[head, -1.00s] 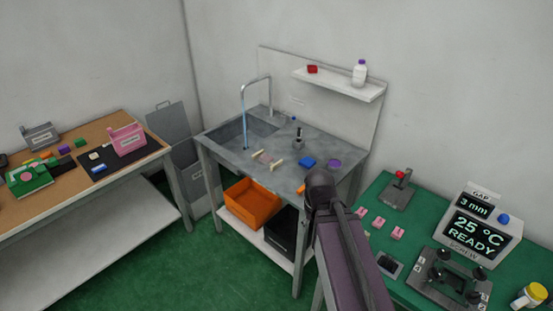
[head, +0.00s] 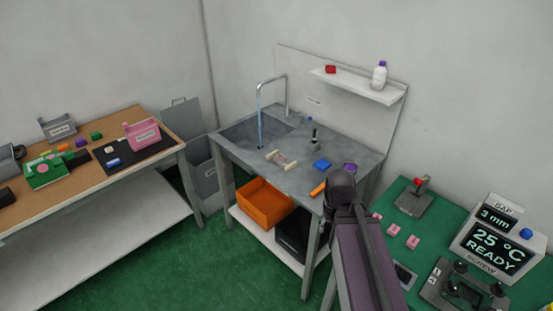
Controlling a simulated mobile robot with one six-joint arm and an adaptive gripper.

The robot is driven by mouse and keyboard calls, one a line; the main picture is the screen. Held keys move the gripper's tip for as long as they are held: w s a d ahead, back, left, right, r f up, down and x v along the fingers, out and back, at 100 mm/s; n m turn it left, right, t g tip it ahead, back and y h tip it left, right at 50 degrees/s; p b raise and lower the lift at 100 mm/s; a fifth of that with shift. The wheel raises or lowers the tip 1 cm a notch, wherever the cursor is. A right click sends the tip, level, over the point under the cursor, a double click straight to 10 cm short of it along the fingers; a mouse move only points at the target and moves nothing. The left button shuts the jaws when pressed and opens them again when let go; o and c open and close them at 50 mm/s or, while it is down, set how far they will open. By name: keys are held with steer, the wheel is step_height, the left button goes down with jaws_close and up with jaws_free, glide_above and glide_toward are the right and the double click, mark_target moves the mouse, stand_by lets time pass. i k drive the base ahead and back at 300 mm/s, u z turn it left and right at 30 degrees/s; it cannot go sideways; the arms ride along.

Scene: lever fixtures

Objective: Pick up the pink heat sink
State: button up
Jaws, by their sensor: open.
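I cannot tell for sure which pink thing is the heat sink. Small pink blocks with marks on them (head: 393,230) lie on the green bench at the right; another pink block (head: 412,242) lies beside it, and one more is partly hidden by my arm. A small pinkish piece (head: 281,160) sits between two cream bars on the grey sink bench. A green device with pink parts (head: 45,170) stands on the left table. My arm rises at the lower right, in front of the sink bench. My gripper does not show.
A labelled pink bin (head: 142,135) stands on the left table. A heater-like display (head: 497,240) stands at right. Green floor is clear between the benches.

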mark_target(279, 159)
steer(key=i, duration=0.95)
steer(key=z, duration=0.05)
